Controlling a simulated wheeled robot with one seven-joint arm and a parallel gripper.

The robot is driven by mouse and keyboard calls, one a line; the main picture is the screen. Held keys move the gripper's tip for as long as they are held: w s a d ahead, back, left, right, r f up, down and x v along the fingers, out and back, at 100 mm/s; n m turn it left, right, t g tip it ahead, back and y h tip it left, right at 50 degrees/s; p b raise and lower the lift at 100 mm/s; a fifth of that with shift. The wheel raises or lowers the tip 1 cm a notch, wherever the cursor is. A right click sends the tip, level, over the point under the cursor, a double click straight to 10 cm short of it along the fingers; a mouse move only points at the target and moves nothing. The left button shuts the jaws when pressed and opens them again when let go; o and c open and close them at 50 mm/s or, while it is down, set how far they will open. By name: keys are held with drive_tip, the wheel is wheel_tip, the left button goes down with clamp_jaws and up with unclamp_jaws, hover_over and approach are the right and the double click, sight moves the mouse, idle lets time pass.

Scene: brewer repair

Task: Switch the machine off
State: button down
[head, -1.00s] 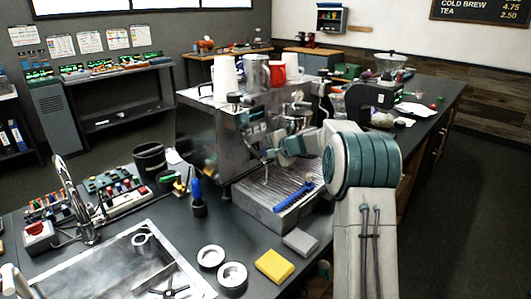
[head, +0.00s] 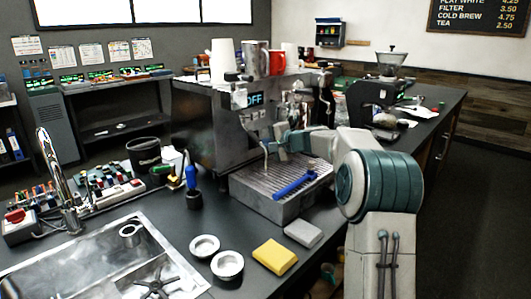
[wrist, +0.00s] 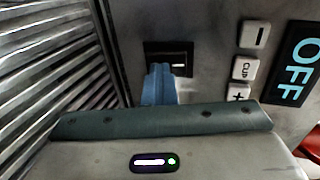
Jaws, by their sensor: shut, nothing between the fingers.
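The steel espresso machine (head: 205,130) stands on the dark counter. Its display (head: 254,99) reads OFF, and the display also shows large in the wrist view (wrist: 297,65). A black switch (wrist: 180,58) is set in the steel panel, left of a column of buttons. My gripper (wrist: 160,72) is shut and empty, its blue fingertips at the lower left part of the switch and covering some of it. I cannot tell whether they touch it. In the head view my arm reaches to the machine's front; the fingertips are hard to make out there.
Below the machine's front is a drip tray (head: 262,196) with a blue-handled tool (head: 295,185) on it. A yellow sponge (head: 275,256), a grey block (head: 304,234) and two round metal parts lie in front. A sink (head: 85,265) is at left.

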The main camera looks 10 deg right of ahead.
drive_tip(key=shift+a+f+t+b, duration=0.15)
drive_tip(key=shift+f+t+b, duration=0.25)
drive_tip(key=shift+b, duration=0.6)
drive_tip(key=shift+r+p, duration=0.25)
drive_tip(key=shift+p, duration=0.1)
drive_tip(key=shift+s+d+f+b, duration=0.1)
drive_tip(key=shift+s+d+b, duration=0.1)
drive_tip(key=shift+b, duration=0.2)
drive_tip(key=b+v, duration=0.2)
drive_tip(key=v, duration=1.1)
drive_tip(key=shift+d, duration=0.45)
drive_tip(key=shift+s, duration=0.1)
